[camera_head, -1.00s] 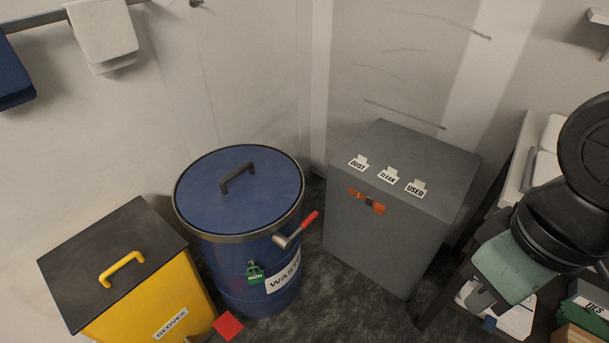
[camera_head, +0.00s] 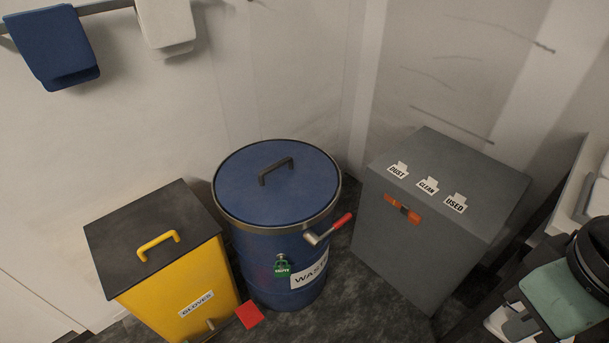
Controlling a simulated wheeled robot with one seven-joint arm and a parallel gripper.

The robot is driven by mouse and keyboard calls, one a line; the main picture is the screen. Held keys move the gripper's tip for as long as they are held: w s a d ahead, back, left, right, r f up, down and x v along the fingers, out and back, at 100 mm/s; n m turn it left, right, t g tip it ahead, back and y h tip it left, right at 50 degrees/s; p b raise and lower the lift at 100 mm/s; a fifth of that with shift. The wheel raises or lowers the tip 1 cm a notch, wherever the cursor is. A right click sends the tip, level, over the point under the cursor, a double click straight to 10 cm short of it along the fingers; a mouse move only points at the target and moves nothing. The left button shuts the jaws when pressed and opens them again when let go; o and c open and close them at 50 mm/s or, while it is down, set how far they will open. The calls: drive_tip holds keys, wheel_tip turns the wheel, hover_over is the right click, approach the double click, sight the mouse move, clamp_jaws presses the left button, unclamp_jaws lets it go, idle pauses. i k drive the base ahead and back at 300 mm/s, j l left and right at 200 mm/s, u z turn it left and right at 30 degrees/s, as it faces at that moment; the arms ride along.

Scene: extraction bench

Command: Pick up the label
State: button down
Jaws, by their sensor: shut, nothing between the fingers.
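Three small white labels stand in a row on the top of the grey box (camera_head: 405,255): DUST (camera_head: 398,170), CLEAN (camera_head: 428,186) and USED (camera_head: 456,203). Each has a raised tab. I cannot tell which one the task means. Other labels are on the bins: GLOVES (camera_head: 196,304) on the yellow bin and WASTE (camera_head: 309,272) on the blue drum. My gripper (camera_head: 520,326) is partly in view at the bottom right, shut and empty, below its teal-green hand. It is to the right of the grey box and apart from the labels.
The blue drum (camera_head: 275,185) has a black lid handle, a red-handled lever (camera_head: 330,228) and a green tag (camera_head: 282,267). The yellow bin (camera_head: 180,285) stands left of it; a red square (camera_head: 249,315) is between them. An orange latch (camera_head: 403,209) is on the box. Towels hang upper left.

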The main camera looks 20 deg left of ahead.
sight(457, 202)
drive_tip(key=i+j+z, duration=0.1)
drive_tip(key=i, duration=0.3)
drive_tip(key=i+j, duration=0.2)
drive_tip(key=i, duration=0.2)
drive_tip(key=i+j+z, duration=0.15)
drive_tip(key=i, duration=0.2)
